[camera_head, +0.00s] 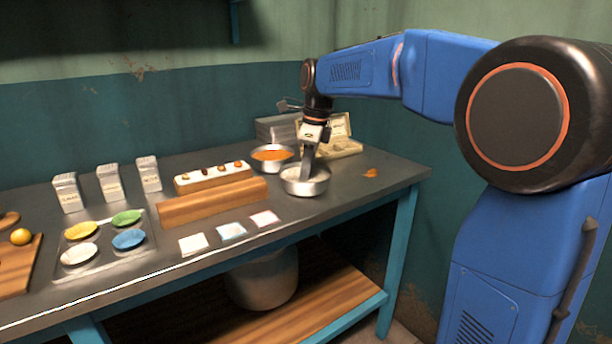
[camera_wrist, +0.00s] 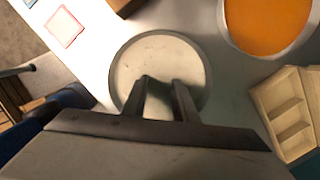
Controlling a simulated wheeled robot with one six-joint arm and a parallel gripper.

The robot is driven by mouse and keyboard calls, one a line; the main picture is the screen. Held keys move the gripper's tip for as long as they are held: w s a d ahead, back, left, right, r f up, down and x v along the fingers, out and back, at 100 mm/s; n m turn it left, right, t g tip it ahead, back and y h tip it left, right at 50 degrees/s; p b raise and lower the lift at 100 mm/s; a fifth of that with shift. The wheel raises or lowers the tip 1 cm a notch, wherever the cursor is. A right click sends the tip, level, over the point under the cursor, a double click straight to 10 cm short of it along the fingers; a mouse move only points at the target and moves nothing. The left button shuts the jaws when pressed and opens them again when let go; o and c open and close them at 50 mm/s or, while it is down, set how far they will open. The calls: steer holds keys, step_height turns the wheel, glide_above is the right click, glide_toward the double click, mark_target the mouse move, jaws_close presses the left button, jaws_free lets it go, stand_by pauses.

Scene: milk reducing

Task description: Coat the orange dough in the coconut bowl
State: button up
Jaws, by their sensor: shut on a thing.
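The coconut bowl (camera_head: 305,187) is a round metal bowl with whitish contents near the back right of the counter. It also shows in the wrist view (camera_wrist: 128,62), where its contents look pale and speckled. My gripper (camera_head: 306,176) points down with its fingertips inside this bowl. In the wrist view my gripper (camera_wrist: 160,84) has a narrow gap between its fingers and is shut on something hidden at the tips. I cannot make out the orange dough there. A second metal bowl with orange contents (camera_head: 271,155) stands just behind and left; it also shows in the wrist view (camera_wrist: 268,24).
A wooden block (camera_head: 212,203) and a tray of small pieces (camera_head: 213,176) lie to the left. White cards (camera_head: 232,231) lie in front. An orange scrap (camera_head: 370,173) lies on the right, with bare counter around it.

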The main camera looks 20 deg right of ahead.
steer(key=shift+s+d, duration=0.25)
steer(key=shift+d, duration=0.15)
steer(key=shift+w+d, duration=0.2)
steer(key=shift+d, duration=0.05)
steer(key=shift+w, duration=0.25)
steer(key=shift+w+a, duration=0.2)
steer(key=shift+a, duration=0.2)
stand_by(0.4)
steer(key=shift+s+a, duration=0.2)
steer(key=shift+a, duration=0.05)
steer(key=shift+s, duration=0.25)
steer(key=shift+s+d, duration=0.2)
steer(key=shift+d, duration=0.25)
steer(key=shift+w+d, duration=0.2)
steer(key=shift+w+a, duration=0.2)
steer(key=shift+w, duration=0.25)
